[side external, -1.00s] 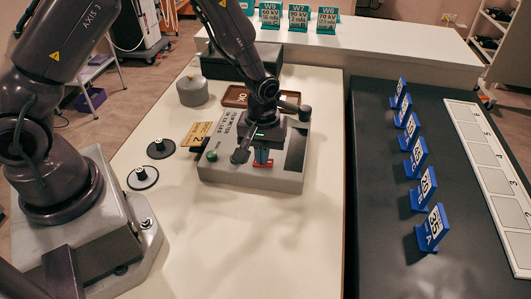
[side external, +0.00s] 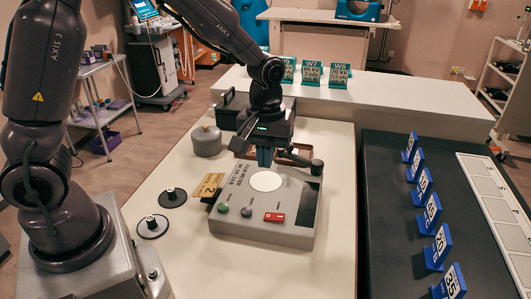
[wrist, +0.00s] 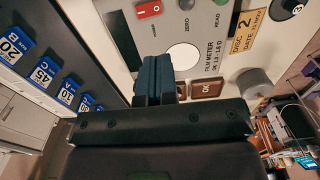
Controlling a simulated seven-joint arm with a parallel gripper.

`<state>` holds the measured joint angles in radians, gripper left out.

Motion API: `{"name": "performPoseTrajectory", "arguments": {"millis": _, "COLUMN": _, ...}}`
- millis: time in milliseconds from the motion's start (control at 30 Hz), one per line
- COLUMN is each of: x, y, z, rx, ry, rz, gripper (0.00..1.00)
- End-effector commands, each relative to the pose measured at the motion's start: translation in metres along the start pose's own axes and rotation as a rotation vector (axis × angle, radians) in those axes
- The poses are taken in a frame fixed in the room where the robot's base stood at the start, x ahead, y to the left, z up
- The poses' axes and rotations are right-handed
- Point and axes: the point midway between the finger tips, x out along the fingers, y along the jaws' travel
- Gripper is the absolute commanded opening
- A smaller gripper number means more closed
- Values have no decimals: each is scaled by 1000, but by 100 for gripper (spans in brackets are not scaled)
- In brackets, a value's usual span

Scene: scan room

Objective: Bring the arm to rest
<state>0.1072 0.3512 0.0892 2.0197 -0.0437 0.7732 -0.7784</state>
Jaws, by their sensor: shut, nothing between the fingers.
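My gripper (side external: 264,158) is in the side external view, above the far part of the grey film meter (side external: 250,221). Its fingers point down and are shut with nothing between them. In the wrist view the closed fingers (wrist: 154,77) stand in front of the film meter (wrist: 208,28) and its white round spot (wrist: 183,56). The meter carries a red switch (side external: 274,217), a green button (side external: 223,208) and a dark knob. I cannot tell exactly how high the fingertips are above it.
A yellow tag (side external: 208,186) lies left of the meter, near two black discs (side external: 173,197) and a grey weight (side external: 206,140). Blue number signs (side external: 432,212) line the dark surface at right. Green W signs (side external: 312,74) stand on the back counter.

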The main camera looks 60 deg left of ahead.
Motion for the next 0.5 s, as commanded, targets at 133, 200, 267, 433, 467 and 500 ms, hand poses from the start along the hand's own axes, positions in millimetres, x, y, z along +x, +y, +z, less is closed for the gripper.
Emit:
{"name": "performPoseTrajectory", "arguments": {"millis": 133, "x": -6, "y": -1, "z": 0, "rx": 0, "ry": 0, "rz": 0, "gripper": 0}}
{"name": "performPoseTrajectory", "arguments": {"millis": 200, "x": -6, "y": -1, "z": 0, "rx": 0, "ry": 0, "rz": 0, "gripper": 0}}
{"name": "performPoseTrajectory", "arguments": {"millis": 267, "x": -6, "y": -1, "z": 0, "rx": 0, "ry": 0, "rz": 0, "gripper": 0}}
{"name": "performPoseTrajectory", "arguments": {"millis": 433, "x": -5, "y": -1, "z": 0, "rx": 5, "ry": 0, "rz": 0, "gripper": 0}}
{"name": "performPoseTrajectory", "arguments": {"millis": 467, "x": -5, "y": -1, "z": 0, "rx": 13, "ry": 0, "rz": 0, "gripper": 0}}
{"name": "performPoseTrajectory", "arguments": {"millis": 500, "x": -5, "y": -1, "z": 0, "rx": 31, "ry": -1, "rz": -1, "gripper": 0}}
